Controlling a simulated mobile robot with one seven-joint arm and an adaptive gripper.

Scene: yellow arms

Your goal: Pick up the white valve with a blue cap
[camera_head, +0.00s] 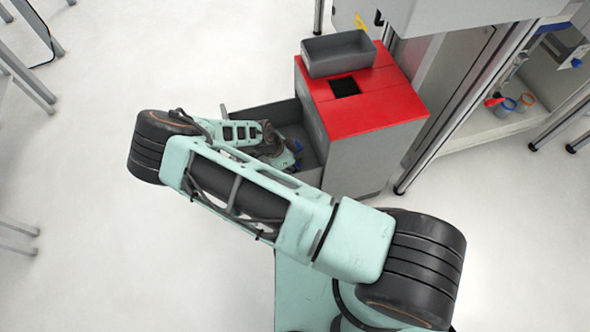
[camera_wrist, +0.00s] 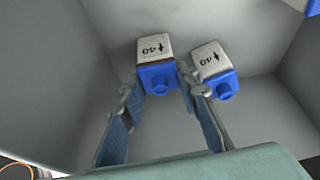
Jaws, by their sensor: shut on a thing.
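In the wrist view, a white valve with a blue cap (camera_wrist: 154,48) and a "40" marking sits between the two fingers of my gripper (camera_wrist: 157,82), which is shut on it. A second, similar white valve with a blue cap (camera_wrist: 209,57) is just to the right, close against the outside of the right finger. Both are inside a grey bin. In the head view, my gripper reaches down into the open grey bin (camera_head: 312,160) beside the red-topped cabinet. My arm hides most of the gripper there, and the held valve cannot be made out.
The grey bin walls (camera_wrist: 268,100) surround the fingers. A blue and white piece (camera_wrist: 313,6) shows at the top right corner. The red-topped cabinet (camera_head: 390,103) carries a grey tray (camera_head: 338,68). A machine with a shelf stands to the right; open floor lies left.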

